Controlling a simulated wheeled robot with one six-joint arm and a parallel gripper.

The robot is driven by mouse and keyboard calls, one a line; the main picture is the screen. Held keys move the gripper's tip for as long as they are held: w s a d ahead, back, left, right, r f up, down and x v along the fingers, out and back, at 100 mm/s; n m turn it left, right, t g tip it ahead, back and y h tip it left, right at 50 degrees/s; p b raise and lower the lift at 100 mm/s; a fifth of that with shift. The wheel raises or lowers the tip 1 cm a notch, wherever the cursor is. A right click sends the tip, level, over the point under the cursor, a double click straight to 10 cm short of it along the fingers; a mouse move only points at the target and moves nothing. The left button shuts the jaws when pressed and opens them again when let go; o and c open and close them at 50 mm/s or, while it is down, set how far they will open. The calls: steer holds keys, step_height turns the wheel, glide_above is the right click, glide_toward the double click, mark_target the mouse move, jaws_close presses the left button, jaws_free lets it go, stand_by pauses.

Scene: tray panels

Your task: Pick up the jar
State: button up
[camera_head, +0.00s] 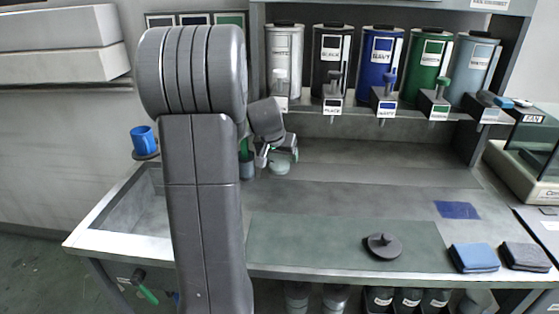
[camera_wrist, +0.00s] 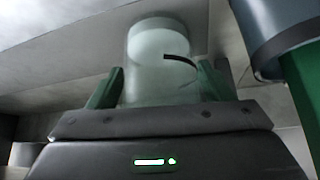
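A pale, translucent jar (camera_wrist: 158,62) stands between the two green fingers of my gripper (camera_wrist: 160,88) in the wrist view. A dark curved mark shows on its right side. The fingers lie along both sides of the jar, very close to it. I cannot tell whether they touch it. In the head view, the jar (camera_head: 281,166) is a small pale shape on the worktop at the back left, just below my gripper (camera_head: 268,157). My gripper's body hides the jar's lower part in the wrist view.
A dark cylinder with a green part (camera_wrist: 285,30) stands close at the right in the wrist view; it shows left of the jar in the head view (camera_head: 246,166). Labelled canisters (camera_head: 381,60) line the shelf above. A dark round lid-like piece (camera_head: 382,246) lies at the front. The middle worktop is clear.

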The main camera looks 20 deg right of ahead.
steer(key=c, duration=0.9)
steer(key=shift+c, duration=0.2)
steer(key=shift+r, duration=0.15)
